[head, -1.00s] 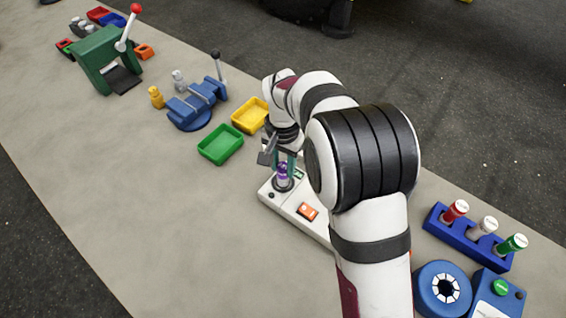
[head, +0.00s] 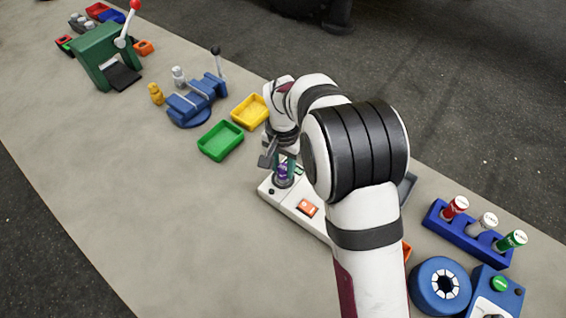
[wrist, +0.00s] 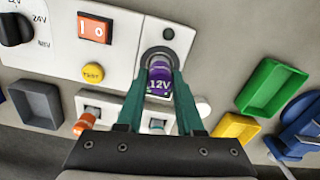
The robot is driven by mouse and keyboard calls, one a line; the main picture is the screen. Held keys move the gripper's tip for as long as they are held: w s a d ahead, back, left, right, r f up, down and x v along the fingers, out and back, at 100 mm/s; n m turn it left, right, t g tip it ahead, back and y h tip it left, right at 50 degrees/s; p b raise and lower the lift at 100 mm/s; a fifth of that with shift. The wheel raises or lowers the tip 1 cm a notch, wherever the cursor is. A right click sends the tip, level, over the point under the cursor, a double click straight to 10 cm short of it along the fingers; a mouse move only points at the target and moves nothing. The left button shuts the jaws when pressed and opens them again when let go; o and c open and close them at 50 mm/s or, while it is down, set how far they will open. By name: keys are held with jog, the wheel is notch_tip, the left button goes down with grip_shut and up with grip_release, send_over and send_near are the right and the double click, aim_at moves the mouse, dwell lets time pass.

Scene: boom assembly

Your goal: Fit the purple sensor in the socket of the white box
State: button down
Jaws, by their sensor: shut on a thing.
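The purple sensor (head: 283,170) stands upright at the socket near the far end of the white box (head: 286,199). In the wrist view the sensor (wrist: 159,74) shows a "12V" label, and its far end meets the dark ring of the socket (wrist: 157,53). My gripper (head: 285,163) is shut on the sensor; its two green fingers (wrist: 160,82) lie on either side of it. How deep the sensor sits in the socket cannot be told. My arm hides the right part of the box in the head view.
Green (head: 220,141) and yellow (head: 250,111) trays lie beyond the box, with a blue vise (head: 197,100) behind them. A blue rack (head: 468,236) with several capped cylinders stands at the right. The table left of the box is clear.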

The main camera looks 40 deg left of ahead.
jog(key=shift+f, duration=0.3)
jog(key=shift+c, duration=2.3)
grip_release()
jog(key=shift+r, duration=3.55)
